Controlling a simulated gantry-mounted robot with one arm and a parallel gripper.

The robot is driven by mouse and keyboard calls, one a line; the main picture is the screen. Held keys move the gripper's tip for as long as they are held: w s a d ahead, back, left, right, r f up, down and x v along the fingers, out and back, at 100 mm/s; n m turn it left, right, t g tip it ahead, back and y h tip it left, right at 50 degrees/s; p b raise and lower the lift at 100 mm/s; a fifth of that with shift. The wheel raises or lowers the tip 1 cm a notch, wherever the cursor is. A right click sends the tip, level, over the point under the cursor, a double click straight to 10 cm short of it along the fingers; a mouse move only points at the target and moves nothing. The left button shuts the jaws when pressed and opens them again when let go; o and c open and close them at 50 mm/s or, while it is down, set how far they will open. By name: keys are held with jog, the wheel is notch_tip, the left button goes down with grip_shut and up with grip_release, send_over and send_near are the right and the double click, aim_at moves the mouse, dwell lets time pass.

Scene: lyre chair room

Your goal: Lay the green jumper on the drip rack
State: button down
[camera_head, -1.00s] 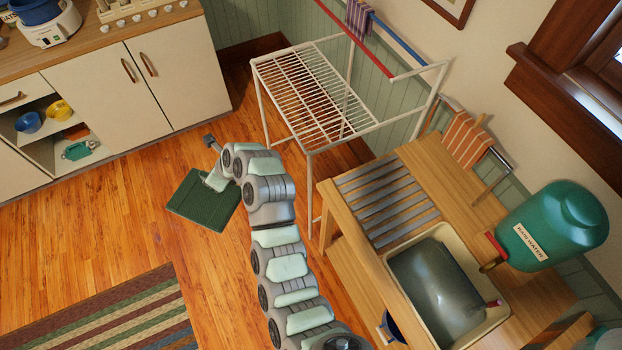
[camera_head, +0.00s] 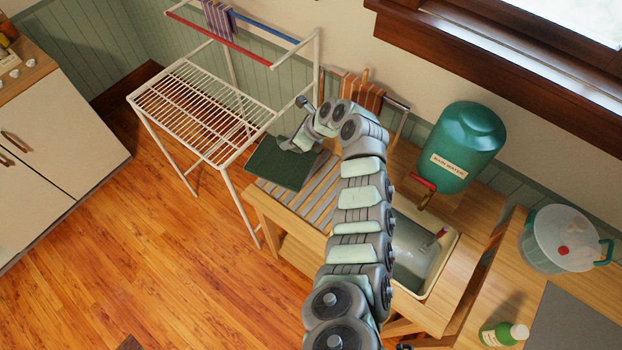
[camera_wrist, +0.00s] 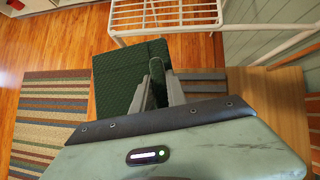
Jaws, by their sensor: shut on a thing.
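The green jumper (camera_head: 273,166) is a dark green, flat, folded square with a knitted look. My gripper (camera_head: 291,146) is shut on its edge; in the wrist view the fingers (camera_wrist: 159,84) pinch the right side of the jumper (camera_wrist: 115,78). The jumper is held level, in front of the far-left end of the slatted drainer; its height above it is hard to tell. The drip rack appears to be the white wire stand (camera_head: 195,112), left of the jumper, its wire shelf bare. It also shows in the wrist view (camera_wrist: 165,13), beyond the jumper.
The wooden sink counter (camera_head: 268,207) carries grey slats (camera_head: 318,195) and a sink (camera_head: 412,250). A green water tank (camera_head: 466,147) stands behind. Red and blue rails (camera_head: 215,38) with a striped cloth (camera_head: 218,18) rise above the wire stand's back. Open floor lies to the left.

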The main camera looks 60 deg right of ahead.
jog(key=s+d+r+m+h, duration=0.1)
jog(key=s+d+r+m, duration=0.1)
jog(key=s+d+r, duration=0.4)
jog(key=b, duration=0.2)
send_over(321, 169)
notch_tip(321, 169, down, 16)
jog(key=shift+h, duration=0.3)
jog(key=shift+d+f+b, duration=0.15)
jog(key=shift+f+b, duration=0.95)
jog(key=shift+f, duration=1.35)
jog(key=shift+f, duration=0.1)
jog(key=c, duration=1.3)
grip_release()
jog(key=shift+r+p, duration=0.4)
jog(key=p+v, duration=0.3)
jog(key=v, duration=0.8)
jog(key=shift+s+r+p, duration=0.15)
jog(key=shift+p, duration=0.2)
